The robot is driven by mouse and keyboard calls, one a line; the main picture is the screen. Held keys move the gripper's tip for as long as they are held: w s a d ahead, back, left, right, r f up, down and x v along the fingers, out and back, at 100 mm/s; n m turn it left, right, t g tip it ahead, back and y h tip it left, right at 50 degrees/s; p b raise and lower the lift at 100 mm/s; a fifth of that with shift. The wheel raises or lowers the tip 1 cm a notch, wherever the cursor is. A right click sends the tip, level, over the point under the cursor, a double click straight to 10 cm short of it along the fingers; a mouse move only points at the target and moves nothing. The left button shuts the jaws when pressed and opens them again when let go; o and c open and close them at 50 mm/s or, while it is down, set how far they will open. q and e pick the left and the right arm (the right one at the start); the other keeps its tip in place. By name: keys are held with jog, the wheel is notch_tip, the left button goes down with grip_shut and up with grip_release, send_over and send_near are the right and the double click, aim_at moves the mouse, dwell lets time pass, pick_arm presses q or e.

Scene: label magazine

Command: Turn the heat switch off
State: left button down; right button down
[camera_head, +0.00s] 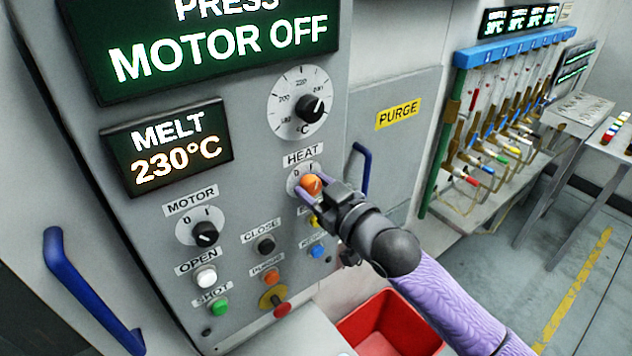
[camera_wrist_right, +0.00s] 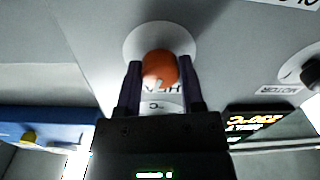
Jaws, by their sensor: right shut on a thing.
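The heat switch (camera_head: 311,184) is an orange knob on a round white dial, under the label HEAT on the grey control panel (camera_head: 240,150). My right gripper (camera_head: 318,190) is at the knob, its fingers on either side of it. In the right wrist view the orange knob (camera_wrist_right: 160,68) sits between the two dark fingertips of the gripper (camera_wrist_right: 160,85), which is shut on it. The gripper hides part of the dial, so I cannot tell which mark the knob points to. My left gripper is not in view.
Left of the heat switch is the black motor switch (camera_head: 204,233). Below are several push buttons and a red emergency button (camera_head: 280,308). A blue handle (camera_head: 361,168) stands close to the right of my gripper. A red bin (camera_head: 390,325) is below my right arm.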

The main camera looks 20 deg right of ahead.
jog(key=n+p, duration=0.2)
jog(key=n, duration=0.3)
jog(key=shift+r+n, duration=0.1)
jog(key=shift+n, duration=0.2)
jog(key=shift+n+p, duration=0.85)
jog(key=shift+n, duration=1.35)
jog(key=shift+c, duration=1)
grip_release()
jog(key=shift+s, duration=0.1)
jog(key=b+v, duration=0.1)
jog(key=v, duration=0.8)
jog(key=shift+s, duration=0.4)
